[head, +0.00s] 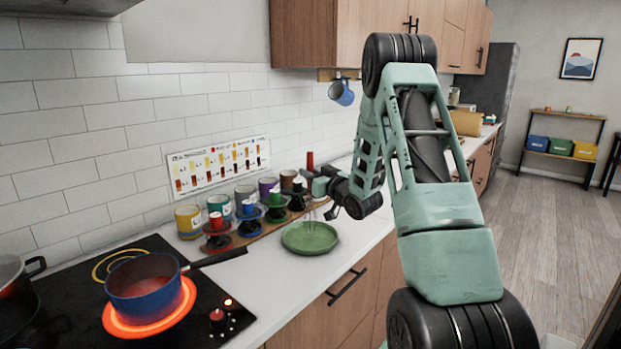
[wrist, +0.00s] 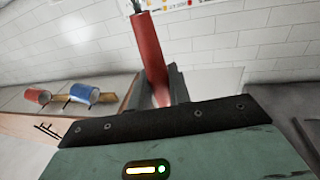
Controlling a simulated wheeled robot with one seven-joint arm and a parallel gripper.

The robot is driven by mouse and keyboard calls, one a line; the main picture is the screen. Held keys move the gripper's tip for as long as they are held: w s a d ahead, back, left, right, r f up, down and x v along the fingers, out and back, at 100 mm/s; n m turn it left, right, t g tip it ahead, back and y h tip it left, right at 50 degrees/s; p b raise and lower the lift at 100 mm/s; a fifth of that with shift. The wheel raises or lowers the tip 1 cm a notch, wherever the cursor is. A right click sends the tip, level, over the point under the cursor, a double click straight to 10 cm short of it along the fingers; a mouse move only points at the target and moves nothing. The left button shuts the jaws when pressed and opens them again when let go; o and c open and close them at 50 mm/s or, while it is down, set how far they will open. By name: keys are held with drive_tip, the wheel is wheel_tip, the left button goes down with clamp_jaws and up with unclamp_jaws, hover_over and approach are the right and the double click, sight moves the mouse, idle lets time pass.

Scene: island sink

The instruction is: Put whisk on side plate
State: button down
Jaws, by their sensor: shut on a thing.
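The whisk has a red handle (head: 310,160) that stands up out of my gripper (head: 314,184) in the head view. In the wrist view the red handle (wrist: 152,50) is between the fingers of my gripper (wrist: 170,88), which is shut on it. Thin wires appear faintly below the gripper in the head view, hanging over the green side plate (head: 312,245). The plate lies flat on the white counter and looks empty. I cannot tell whether the wires touch it.
Several coloured cans, cups and saucers (head: 219,226) stand on a wooden board left of and behind the plate. A blue pan (head: 148,301) sits on a glowing burner, its handle pointing towards the plate. Mugs (head: 342,92) hang below the upper cabinet. The counter front is clear.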

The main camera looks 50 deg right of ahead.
drive_tip(key=shift+f, duration=0.65)
drive_tip(key=shift+f, duration=0.2)
drive_tip(key=c, duration=1.3)
unclamp_jaws()
drive_tip(key=shift+r, duration=0.25)
drive_tip(key=b+v, duration=0.3)
drive_tip(key=v, duration=0.9)
